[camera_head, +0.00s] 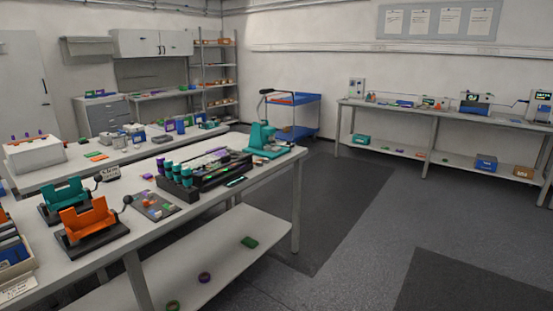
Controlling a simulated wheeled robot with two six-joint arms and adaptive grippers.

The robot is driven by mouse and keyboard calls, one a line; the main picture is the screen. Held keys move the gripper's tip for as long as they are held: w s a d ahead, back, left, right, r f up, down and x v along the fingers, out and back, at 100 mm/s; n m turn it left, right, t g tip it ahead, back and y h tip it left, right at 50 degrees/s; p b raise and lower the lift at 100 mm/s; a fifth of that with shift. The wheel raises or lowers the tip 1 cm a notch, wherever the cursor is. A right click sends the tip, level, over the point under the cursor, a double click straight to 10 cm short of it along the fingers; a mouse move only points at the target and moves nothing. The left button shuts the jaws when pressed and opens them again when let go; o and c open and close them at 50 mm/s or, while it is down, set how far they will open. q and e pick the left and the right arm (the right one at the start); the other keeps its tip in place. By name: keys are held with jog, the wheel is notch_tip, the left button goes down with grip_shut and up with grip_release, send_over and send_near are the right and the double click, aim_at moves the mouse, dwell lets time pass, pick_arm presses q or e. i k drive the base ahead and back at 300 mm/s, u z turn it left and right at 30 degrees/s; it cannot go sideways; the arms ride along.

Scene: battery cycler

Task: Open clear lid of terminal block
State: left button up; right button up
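I cannot make out a terminal block with a clear lid for sure. A long black fixture (222,171) with small coloured parts lies on the near white table (235,198). Its parts are too small to tell whether one is a clear lid. Small devices also stand on the far right bench (447,112), too far off to tell apart. Neither of my grippers is in view.
A teal press (264,141) stands at the near table's far end. Orange (91,219) and teal (66,196) holders stand at its left. A blue cart (293,112) and metal shelves (215,76) are behind. The floor (385,215) at the right is clear.

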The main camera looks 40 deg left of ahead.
aim_at(226, 159)
jog(key=u, duration=0.4)
jog(key=i, duration=1.1)
jog(key=u, duration=1.75)
jog(key=i, duration=1.1)
jog(key=u, duration=0.95)
jog(key=i, duration=0.3)
jog(key=u, duration=0.1)
